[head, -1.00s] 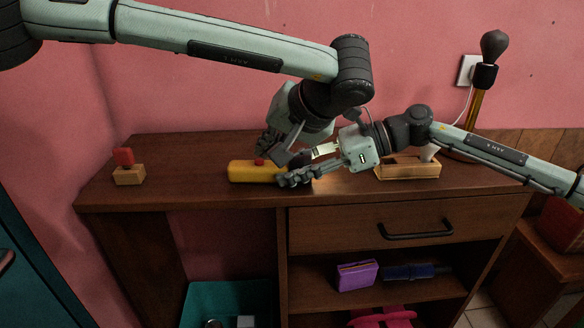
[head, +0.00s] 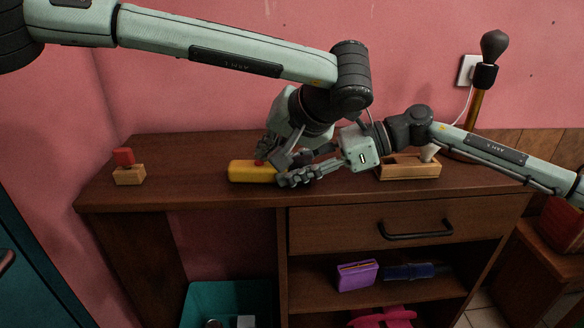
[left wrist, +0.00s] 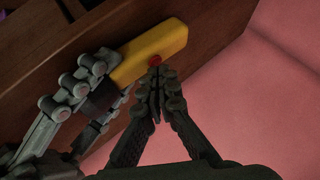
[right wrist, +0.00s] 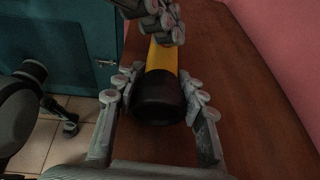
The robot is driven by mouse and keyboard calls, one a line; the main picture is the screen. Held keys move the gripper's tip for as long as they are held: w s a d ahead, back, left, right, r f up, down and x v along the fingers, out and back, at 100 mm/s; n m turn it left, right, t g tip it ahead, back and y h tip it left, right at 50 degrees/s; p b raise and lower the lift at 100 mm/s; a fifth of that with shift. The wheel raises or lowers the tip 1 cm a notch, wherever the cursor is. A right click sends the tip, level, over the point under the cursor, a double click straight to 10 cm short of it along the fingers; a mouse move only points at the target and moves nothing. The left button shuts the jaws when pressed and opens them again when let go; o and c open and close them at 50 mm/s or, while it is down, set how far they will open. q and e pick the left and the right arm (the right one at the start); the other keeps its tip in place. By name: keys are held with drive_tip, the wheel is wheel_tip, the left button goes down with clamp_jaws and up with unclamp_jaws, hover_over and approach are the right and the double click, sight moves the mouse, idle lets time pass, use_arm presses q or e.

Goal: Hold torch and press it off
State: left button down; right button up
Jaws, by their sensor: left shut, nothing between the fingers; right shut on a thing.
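The torch has a yellow body (head: 250,171), a dark head (right wrist: 158,97) and a red button (left wrist: 155,60). It lies along the desk top, its head toward the right in the head view. My right gripper (head: 298,178) is shut on the torch's head, with fingers on both sides in the right wrist view (right wrist: 160,90). My left gripper (head: 264,158) is shut and empty. In the left wrist view its fingertips (left wrist: 155,78) are at the red button and appear to touch it; they mostly hide it in the head view. No light shows from the torch.
A wooden block with a red top (head: 125,168) stands on the desk (head: 180,195) at the left. A wooden tray (head: 408,172) and a lamp (head: 486,75) are at the right. The desk between block and torch is clear.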

use_arm(q)
drive_tip(key=shift+f, duration=0.1)
idle(0.3)
drive_tip(key=shift+r, duration=0.4)
drive_tip(key=shift+r, duration=3.05)
use_arm(e)
drive_tip(key=o, duration=1.4)
drive_tip(key=shift+o, duration=0.2)
